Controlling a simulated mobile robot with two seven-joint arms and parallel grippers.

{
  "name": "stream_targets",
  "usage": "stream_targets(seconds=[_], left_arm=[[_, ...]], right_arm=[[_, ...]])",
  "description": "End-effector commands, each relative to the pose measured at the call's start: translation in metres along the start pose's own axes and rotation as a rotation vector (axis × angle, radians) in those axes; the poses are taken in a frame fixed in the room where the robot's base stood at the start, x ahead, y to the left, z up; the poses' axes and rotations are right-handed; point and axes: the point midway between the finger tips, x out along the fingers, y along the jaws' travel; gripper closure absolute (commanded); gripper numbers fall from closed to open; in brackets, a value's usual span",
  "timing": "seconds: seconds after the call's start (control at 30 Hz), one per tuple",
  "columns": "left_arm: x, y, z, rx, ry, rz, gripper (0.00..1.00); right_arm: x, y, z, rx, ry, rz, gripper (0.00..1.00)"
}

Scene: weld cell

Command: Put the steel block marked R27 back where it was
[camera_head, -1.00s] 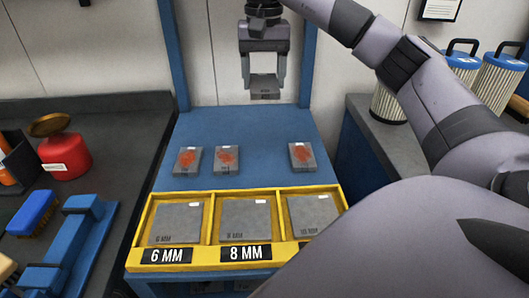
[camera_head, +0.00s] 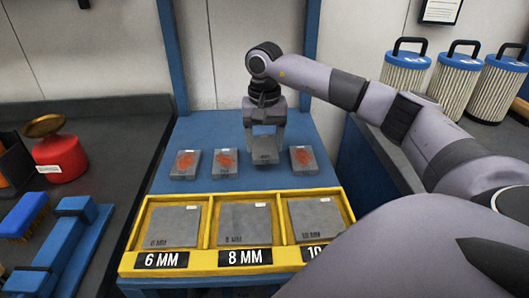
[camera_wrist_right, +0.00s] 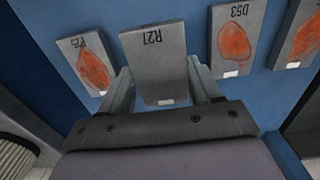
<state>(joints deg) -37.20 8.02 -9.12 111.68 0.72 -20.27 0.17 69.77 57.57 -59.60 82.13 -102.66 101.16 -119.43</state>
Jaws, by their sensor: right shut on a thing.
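The steel block marked R27 (camera_wrist_right: 157,62) is between the fingers of my right gripper (camera_wrist_right: 165,92) in the right wrist view. Its plain grey face has no red patch. In the head view my right gripper (camera_head: 265,135) is shut on the block (camera_head: 265,157), over the gap in the row of blocks on the blue table (camera_head: 200,135). I cannot tell whether the block touches the table. The block marked D53 (camera_wrist_right: 233,42) and a block with a hard-to-read mark (camera_wrist_right: 90,64) flank it, both with red patches. My left gripper is not in view.
Red-patched blocks (camera_head: 186,165), (camera_head: 224,163) and (camera_head: 303,160) lie in the row. In front is a yellow tray (camera_head: 200,262) with plates in labelled compartments. A dark bench with a red container (camera_head: 62,157) is left; filter cartridges (camera_head: 455,78) stand right.

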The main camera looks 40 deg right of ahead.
Motion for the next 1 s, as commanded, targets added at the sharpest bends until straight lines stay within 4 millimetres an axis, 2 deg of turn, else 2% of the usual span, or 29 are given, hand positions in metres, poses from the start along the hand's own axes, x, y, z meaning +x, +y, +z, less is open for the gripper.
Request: stream_targets(seconds=[0.1,0.23,0.67,0.7,0.73,0.77,1.0], left_arm=[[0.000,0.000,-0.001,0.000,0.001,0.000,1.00],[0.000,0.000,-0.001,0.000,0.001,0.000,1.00],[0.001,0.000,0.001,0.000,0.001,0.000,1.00],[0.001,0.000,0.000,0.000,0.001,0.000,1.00],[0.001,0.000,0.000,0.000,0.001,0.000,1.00],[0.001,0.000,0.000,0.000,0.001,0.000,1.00],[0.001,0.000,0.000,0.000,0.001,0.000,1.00]], right_arm=[[0.018,0.000,0.000,0.000,-0.002,0.001,1.00],[0.031,0.000,0.000,0.000,0.000,-0.001,1.00],[0.037,0.000,0.000,0.000,0.001,-0.002,1.00],[0.038,0.000,0.001,-0.001,-0.002,0.002,0.24],[0.038,0.000,0.001,0.000,-0.002,0.002,0.14],[0.038,0.000,0.001,0.000,-0.002,0.002,0.11],[0.038,0.000,0.001,-0.001,-0.002,0.002,0.11]])
